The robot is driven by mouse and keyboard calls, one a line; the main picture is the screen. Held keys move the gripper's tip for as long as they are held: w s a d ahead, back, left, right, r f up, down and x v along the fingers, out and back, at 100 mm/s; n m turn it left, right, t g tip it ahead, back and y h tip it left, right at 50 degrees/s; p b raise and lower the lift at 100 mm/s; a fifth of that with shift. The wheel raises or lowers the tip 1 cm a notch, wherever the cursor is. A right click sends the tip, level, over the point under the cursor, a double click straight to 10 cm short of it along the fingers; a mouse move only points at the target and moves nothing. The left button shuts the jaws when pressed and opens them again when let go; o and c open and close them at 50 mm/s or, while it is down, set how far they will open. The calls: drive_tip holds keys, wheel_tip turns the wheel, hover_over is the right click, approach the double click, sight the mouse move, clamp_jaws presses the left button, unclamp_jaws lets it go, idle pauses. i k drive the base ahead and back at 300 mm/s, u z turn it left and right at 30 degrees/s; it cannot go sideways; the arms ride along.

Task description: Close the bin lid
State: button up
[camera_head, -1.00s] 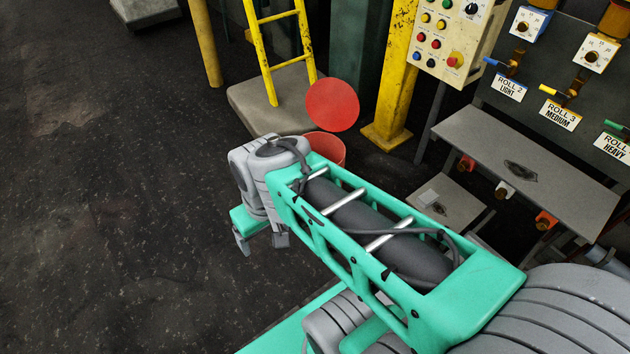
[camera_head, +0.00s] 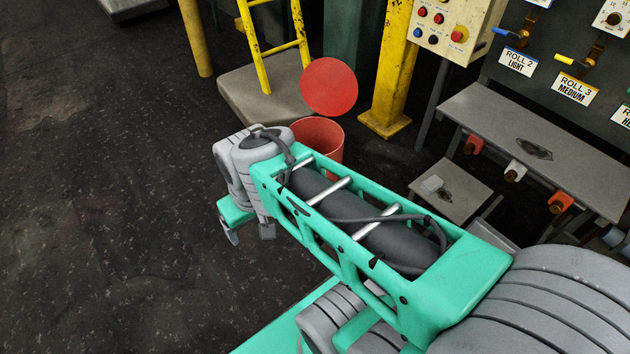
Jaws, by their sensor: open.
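The red bin (camera_head: 327,140) stands on the dark floor beyond my forearm, and my arm hides its lower front. Its round red lid (camera_head: 330,86) is raised, standing up at the bin's back edge, so the bin's mouth shows open. My gripper (camera_head: 250,233) is at the left end of my arm, to the left of and nearer than the bin. Its two grey fingers are apart, with nothing seen between them. It is not touching the bin or the lid.
A yellow ladder (camera_head: 274,45) stands on a grey plinth (camera_head: 240,97) behind the bin. A yellow post (camera_head: 390,75) and a button panel (camera_head: 447,25) stand right of it. A grey bench (camera_head: 560,150) lies at right. The floor at left is clear.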

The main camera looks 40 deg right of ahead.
sight(329, 88)
drive_tip(key=z, duration=0.75)
drive_tip(key=i, duration=0.95)
drive_tip(key=z, duration=0.6)
drive_tip(key=i, duration=0.9)
drive_tip(key=u, duration=0.3)
